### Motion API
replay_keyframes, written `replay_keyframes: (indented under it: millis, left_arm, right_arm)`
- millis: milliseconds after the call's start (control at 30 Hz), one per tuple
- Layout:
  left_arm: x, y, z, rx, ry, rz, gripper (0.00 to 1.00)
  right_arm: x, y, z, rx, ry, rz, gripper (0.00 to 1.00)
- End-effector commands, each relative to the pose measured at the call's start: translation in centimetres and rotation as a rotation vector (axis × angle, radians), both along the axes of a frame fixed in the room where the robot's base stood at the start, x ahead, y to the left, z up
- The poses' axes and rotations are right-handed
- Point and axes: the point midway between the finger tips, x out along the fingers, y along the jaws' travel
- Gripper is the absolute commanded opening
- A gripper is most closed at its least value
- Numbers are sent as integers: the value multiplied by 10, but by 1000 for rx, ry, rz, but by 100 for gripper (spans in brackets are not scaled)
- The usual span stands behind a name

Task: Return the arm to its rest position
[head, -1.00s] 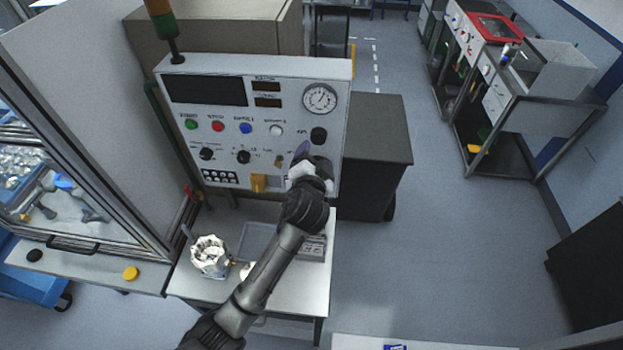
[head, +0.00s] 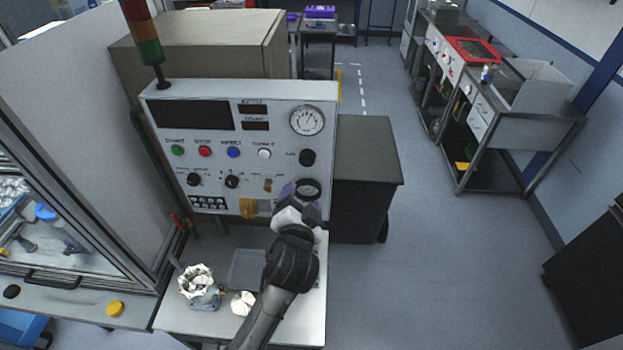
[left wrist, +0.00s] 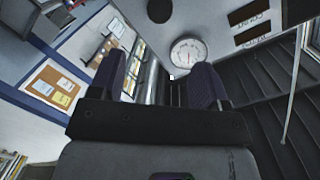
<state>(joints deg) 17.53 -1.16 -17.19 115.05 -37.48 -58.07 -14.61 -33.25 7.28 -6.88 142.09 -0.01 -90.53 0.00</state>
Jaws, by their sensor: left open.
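My left arm rises from the bottom of the head view, and its gripper (head: 298,190) is in front of the lower right part of the control panel (head: 215,120). In the left wrist view the two dark purple-grey fingers (left wrist: 158,78) stand apart with nothing between them. The round gauge (left wrist: 188,52) shows beyond them. I cannot tell in the head view how far the fingertips are from the panel. My right gripper is in neither view.
Below the panel, a bench (head: 175,318) holds a pale machined housing (head: 196,282), a smaller white part (head: 243,304) and a grey tray (head: 246,268) partly behind my arm. A glazed enclosure (head: 70,235) stands at left. Open floor (head: 440,270) lies to the right.

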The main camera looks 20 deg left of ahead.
Motion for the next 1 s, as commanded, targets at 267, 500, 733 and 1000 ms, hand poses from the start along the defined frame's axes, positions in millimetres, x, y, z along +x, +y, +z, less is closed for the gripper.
replay_keyframes:
  millis: [267,500,733,1000]
  left_arm:
    - [-1,2,-4,-44,13,19,70]
    - [-22,-4,-20,-341,175,22,70]
    - [-77,1,-32,-601,344,-28,70]
    - [-160,15,-97,-687,564,-29,70]
  right_arm:
    - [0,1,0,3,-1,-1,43]
    - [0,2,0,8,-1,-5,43]
    - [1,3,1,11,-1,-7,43]
    - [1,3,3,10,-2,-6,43]
